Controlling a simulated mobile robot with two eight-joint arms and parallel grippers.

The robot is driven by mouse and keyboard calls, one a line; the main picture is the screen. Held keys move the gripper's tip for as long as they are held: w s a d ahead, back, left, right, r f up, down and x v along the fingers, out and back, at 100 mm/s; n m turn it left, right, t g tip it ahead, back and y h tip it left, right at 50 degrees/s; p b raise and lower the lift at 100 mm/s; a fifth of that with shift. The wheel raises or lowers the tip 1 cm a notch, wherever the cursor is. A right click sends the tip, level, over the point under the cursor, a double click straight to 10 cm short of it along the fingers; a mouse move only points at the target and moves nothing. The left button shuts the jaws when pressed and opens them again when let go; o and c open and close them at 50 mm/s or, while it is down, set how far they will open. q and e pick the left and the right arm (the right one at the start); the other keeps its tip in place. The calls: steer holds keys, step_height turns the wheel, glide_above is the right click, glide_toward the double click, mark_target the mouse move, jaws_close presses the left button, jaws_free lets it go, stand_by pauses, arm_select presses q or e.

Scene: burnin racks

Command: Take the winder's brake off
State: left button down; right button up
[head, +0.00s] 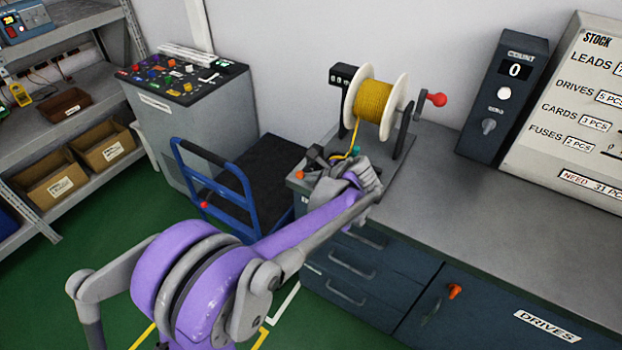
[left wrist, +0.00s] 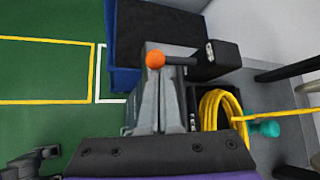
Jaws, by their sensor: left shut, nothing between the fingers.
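The winder (head: 392,103) stands at the back of the grey bench, with a spool of yellow lead between white flanges and a red-knobbed crank (head: 436,99) on its right. A dark lever with an orange ball (head: 299,175) is at the bench's left end, and I take it for the brake. My left gripper (head: 325,187) is shut and empty beside this lever. In the left wrist view, its closed fingers (left wrist: 163,95) reach up to just below the orange ball (left wrist: 155,59). I cannot tell whether they touch it. My right gripper is not in view.
Yellow lead (left wrist: 222,108) and a teal knob (left wrist: 264,128) are close right of the fingers. A blue cart (head: 215,185) stands left of the bench. A count box (head: 503,95) reads 0. The bench top (head: 455,185) right of the winder is clear.

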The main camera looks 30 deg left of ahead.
mark_target(303, 171)
arm_select(q)
steer(key=shift+w+r+m+g, duration=0.15)
steer(key=shift+r+m+g, duration=0.5)
steer(key=shift+g, duration=0.45)
steer(key=shift+r, duration=0.25)
steer(key=shift+r+p, duration=0.4)
steer(key=shift+r, duration=0.25)
steer(key=shift+w+r, duration=0.15)
steer(key=shift+r, duration=0.1)
